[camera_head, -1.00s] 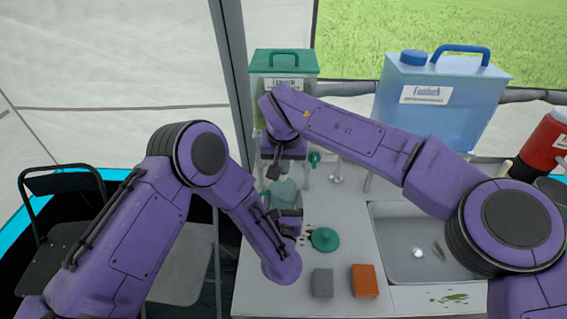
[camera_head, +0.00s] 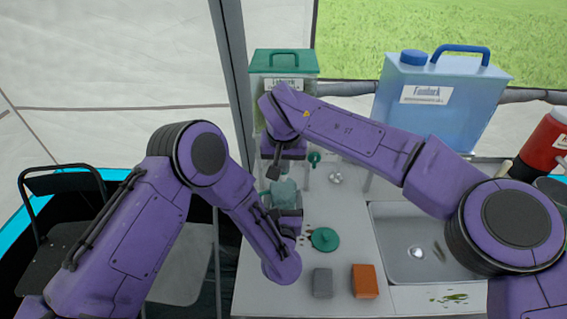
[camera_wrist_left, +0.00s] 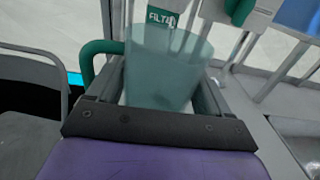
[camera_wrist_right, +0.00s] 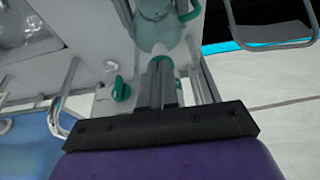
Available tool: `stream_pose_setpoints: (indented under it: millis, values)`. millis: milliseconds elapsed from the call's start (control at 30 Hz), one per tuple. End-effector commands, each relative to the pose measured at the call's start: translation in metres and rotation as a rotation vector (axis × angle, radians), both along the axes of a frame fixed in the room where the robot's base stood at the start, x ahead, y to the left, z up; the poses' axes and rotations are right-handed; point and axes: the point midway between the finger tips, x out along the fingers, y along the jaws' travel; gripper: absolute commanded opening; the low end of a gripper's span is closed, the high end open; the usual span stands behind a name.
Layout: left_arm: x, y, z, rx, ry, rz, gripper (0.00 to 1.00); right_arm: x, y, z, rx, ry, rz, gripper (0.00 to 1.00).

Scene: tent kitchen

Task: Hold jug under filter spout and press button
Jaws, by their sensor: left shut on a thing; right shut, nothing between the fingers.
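The translucent teal jug (camera_head: 284,191) is held upright in my left gripper (camera_head: 287,212), at the left of the counter in front of the green-lidded filter tank (camera_head: 284,62). In the left wrist view the jug (camera_wrist_left: 165,70) sits between the fingers, below a green FILTER label (camera_wrist_left: 160,18), its green handle to the left. My right gripper (camera_head: 272,174) is shut and empty, pointing down just above the jug. In the right wrist view its closed fingertips (camera_wrist_right: 158,62) are close to the jug's near side (camera_wrist_right: 157,28). The filter's spout and button are hidden or unclear.
A round green lid (camera_head: 325,239), a grey block (camera_head: 322,282) and an orange block (camera_head: 364,281) lie on the counter. A sink (camera_head: 395,215) is at right. A blue water tank (camera_head: 440,100) and a red container (camera_head: 545,140) stand behind. My right arm crosses before the tanks.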

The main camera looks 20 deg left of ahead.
Motion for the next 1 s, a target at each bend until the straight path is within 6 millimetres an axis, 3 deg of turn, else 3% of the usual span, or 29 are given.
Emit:
stream_pose_setpoints:
  millis: [67, 233, 700, 1000]
  values:
    - [0.000, 0.000, -0.001, -0.001, -0.001, 0.000, 0.39, -0.002, 0.000, -0.008, -0.008, 0.010, 0.003, 0.00]
    - [0.000, 0.000, -0.001, -0.001, -0.001, 0.000, 0.39, -0.004, -0.001, 0.003, -0.007, 0.007, 0.002, 0.00]
    - [0.000, -0.001, 0.000, -0.001, -0.001, -0.001, 0.39, -0.029, -0.012, 0.108, 0.003, -0.008, -0.001, 0.00]
    - [0.000, 0.000, 0.000, 0.000, -0.001, 0.000, 0.39, -0.039, -0.015, 0.138, 0.002, -0.007, 0.000, 0.00]
